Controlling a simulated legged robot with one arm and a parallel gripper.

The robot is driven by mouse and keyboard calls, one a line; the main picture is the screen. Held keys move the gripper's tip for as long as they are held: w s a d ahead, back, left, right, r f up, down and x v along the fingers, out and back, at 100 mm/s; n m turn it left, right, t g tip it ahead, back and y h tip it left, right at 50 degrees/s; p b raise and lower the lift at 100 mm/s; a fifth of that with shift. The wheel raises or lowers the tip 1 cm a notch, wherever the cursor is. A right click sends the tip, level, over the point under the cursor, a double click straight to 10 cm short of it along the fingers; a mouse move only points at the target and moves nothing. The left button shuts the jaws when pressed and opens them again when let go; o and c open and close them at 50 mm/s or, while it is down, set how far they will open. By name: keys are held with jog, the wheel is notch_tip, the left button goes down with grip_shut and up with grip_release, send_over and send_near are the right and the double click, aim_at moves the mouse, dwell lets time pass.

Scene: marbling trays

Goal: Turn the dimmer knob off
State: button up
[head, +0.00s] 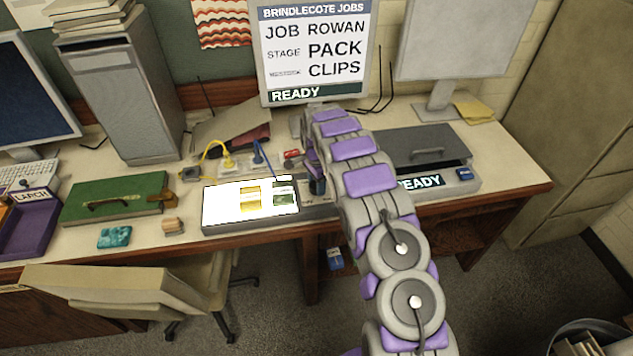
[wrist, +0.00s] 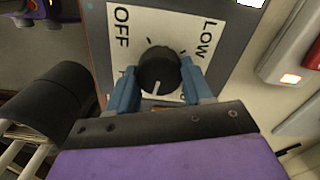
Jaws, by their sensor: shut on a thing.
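The dimmer knob (wrist: 158,70) is black and round, on a white dial plate (wrist: 152,24) marked OFF at upper left and LOW at upper right. Its white pointer line faces the bottom of the wrist view, away from both words. My gripper (wrist: 159,75) is shut on the knob, with one blue finger on each side. In the head view, my arm hides most of the knob and dial. The light box (head: 222,213) left of my gripper glows bright white. A gold piece (head: 250,199) and a green piece (head: 285,198) lie on it.
A dark grey press (head: 425,147) with a READY display stands right of my arm. A green case (head: 113,198), a teal block (head: 114,237) and a purple tray (head: 28,222) are at left. Cables (head: 228,160) lie behind the light box. A chair (head: 120,290) stands in front.

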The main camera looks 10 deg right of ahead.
jog(key=n, duration=0.2)
jog(key=n+p, duration=0.1)
jog(key=n, duration=0.2)
jog(key=shift+w+r+n+p, duration=0.1)
jog(key=shift+r+n+p, duration=0.1)
jog(key=shift+n+p, duration=0.1)
jog(key=n+p, duration=0.1)
jog(key=n, duration=0.5)
jog(key=shift+a, duration=0.1)
jog(key=n+p, duration=0.2)
jog(key=n, duration=0.3)
jog(key=shift+n, duration=0.4)
jog(key=n+p, duration=0.1)
jog(key=n, duration=0.4)
jog(key=shift+t+p, duration=0.3)
jog(key=shift+p, duration=0.05)
jog(key=n+p, duration=0.2)
jog(key=n, duration=0.3)
jog(key=shift+r+n, duration=0.1)
jog(key=shift+n, duration=0.3)
jog(key=n+p, duration=0.3)
jog(key=n, duration=0.2)
jog(key=n+p, duration=0.1)
jog(key=n, duration=0.4)
jog(key=shift+n+p, duration=0.35)
jog(key=shift+n, duration=2.25)
